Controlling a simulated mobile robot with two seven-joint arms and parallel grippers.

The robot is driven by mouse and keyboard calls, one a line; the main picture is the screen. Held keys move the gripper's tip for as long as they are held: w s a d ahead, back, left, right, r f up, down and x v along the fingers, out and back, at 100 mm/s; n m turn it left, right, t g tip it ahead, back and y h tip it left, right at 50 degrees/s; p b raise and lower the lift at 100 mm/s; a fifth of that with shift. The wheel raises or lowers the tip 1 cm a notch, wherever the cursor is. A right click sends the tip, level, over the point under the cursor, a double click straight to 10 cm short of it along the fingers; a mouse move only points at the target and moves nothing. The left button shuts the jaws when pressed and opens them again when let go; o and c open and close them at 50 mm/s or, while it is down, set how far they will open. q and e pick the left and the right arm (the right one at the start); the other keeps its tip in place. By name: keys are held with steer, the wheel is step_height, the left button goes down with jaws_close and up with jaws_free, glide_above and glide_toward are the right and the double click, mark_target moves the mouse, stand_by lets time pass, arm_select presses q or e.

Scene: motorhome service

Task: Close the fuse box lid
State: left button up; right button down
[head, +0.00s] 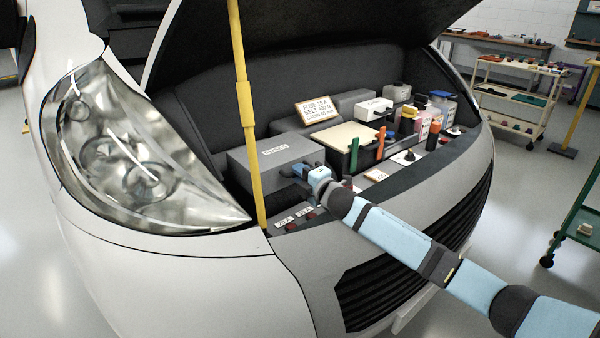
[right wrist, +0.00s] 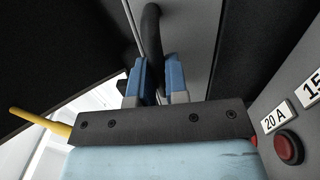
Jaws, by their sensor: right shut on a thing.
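The grey fuse box lid (head: 280,150), with a label reading FUSES, lies about level over the box in the engine bay in the head view. Whether a thin gap is left under it I cannot tell. My right gripper (head: 303,171) is at the front right side of the box. In the right wrist view my right gripper (right wrist: 154,84) is shut on a black curved handle (right wrist: 151,32), which stands against a grey panel. The handle's lower part is hidden between the fingers. My left gripper is not in view.
A yellow prop rod (head: 246,110) stands left of the box, under the raised hood. A red button (right wrist: 289,147) beside a 20 A label is close to my right gripper. Bottles, a battery and a sign (head: 317,110) crowd the bay to the right.

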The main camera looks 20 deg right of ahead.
steer(key=shift+s+a+f, duration=0.1)
steer(key=shift+s+f, duration=0.05)
steer(key=shift+f, duration=0.5)
steer(key=c, duration=1.4)
jaws_free()
steer(key=v, duration=1.3)
steer(key=shift+s+d+r, duration=0.25)
steer(key=shift+s, duration=0.1)
